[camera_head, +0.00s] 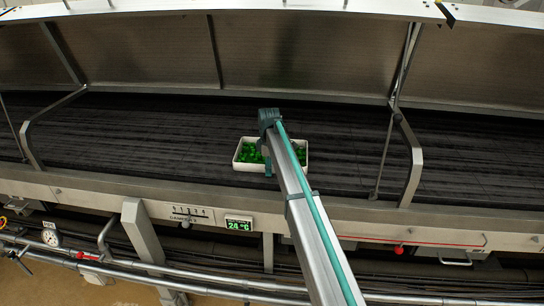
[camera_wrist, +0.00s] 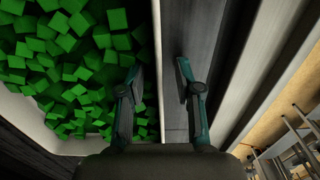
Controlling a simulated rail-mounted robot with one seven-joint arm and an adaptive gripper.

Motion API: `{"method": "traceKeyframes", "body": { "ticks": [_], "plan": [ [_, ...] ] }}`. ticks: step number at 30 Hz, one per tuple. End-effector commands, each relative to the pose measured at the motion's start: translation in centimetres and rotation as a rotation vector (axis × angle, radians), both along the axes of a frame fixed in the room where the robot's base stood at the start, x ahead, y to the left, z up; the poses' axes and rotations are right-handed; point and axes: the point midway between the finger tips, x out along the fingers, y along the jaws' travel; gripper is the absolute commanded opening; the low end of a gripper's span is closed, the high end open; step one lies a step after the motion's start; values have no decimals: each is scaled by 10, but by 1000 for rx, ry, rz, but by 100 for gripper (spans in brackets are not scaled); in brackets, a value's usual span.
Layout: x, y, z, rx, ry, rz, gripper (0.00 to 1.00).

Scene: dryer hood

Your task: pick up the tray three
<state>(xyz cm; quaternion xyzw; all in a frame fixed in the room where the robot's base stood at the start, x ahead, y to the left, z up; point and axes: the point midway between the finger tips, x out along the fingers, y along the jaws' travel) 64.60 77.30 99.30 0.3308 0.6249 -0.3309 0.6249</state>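One white tray (camera_head: 242,165) full of green cubes sits on the dark belt under the raised hood in the head view. No number shows on it. My arm crosses in front of its middle. In the wrist view the tray's wall (camera_wrist: 158,60) runs up the picture, with the green cubes (camera_wrist: 75,60) to its left. My gripper (camera_wrist: 160,72) is open, with one finger on the cube side and the other beyond the wall, over the bare strip outside. The wall lies between the fingers. I cannot tell whether either finger touches it.
The dark belt (camera_head: 110,130) is clear on both sides of the tray. Hood struts (camera_head: 405,70) stand left and right of it. A metal front rail (camera_head: 90,185) runs along the near edge, with a temperature display (camera_head: 239,224) below.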

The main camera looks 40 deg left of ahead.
Motion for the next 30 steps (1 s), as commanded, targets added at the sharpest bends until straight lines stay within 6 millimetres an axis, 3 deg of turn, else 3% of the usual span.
{"method": "traceKeyframes", "body": {
  "ticks": [3,9,30],
  "plan": [
    [0,0,0,0,0,0,33],
    [0,0,0,0,0,0,0],
    [1,1,4,3,-2,0,0]
  ]
}}
